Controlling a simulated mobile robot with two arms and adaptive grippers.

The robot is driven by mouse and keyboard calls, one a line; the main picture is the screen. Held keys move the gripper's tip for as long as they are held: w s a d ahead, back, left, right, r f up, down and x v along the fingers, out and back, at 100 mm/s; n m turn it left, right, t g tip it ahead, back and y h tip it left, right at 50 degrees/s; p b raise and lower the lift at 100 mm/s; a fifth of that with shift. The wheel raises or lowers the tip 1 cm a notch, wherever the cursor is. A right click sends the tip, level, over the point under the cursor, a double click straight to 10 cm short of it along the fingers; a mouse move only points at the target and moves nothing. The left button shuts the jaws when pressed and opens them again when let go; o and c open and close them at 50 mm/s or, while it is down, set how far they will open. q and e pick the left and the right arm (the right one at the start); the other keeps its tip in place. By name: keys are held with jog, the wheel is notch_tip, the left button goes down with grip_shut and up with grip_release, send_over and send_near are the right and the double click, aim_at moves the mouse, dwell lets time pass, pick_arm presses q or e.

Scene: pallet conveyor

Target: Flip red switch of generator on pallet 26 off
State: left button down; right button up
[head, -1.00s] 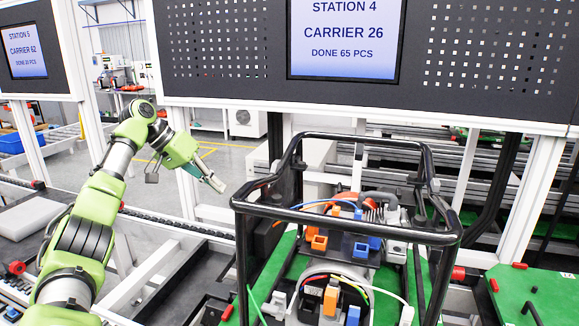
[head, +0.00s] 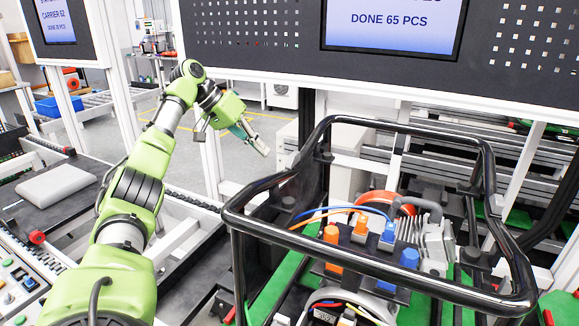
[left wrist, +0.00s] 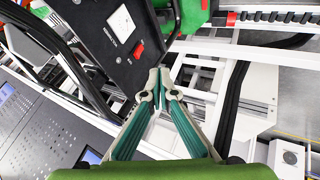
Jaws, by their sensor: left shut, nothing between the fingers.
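The generator stands in a black tube frame (head: 365,245) on a green pallet (head: 272,293) at centre right in the head view. Orange and blue parts sit on its top. In the left wrist view the closed fingertips (left wrist: 159,74) appear just below the switch. My right gripper is not in view.
A black perforated panel with a screen (head: 392,28) reading DONE 65 PCS hangs behind the generator. A button panel (head: 18,285) is at lower left. A grey pad (head: 55,186) lies on the neighbouring carrier. The frame's tubes stand close to my left arm.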

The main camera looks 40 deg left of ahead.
pick_arm(q)
jog(key=w+d+f+p, duration=0.3)
jog(key=w+d+f, duration=0.3)
jog(key=d+f, duration=0.1)
jog(key=shift+w+f, duration=0.15)
jog(key=shift+w, duration=0.15)
jog(key=shift+d, duration=0.1)
jog(key=shift+w+d+p, duration=0.1)
jog(key=shift+d+p, duration=0.3)
jog(key=shift+p, duration=0.25)
jog(key=shift+r, duration=0.25)
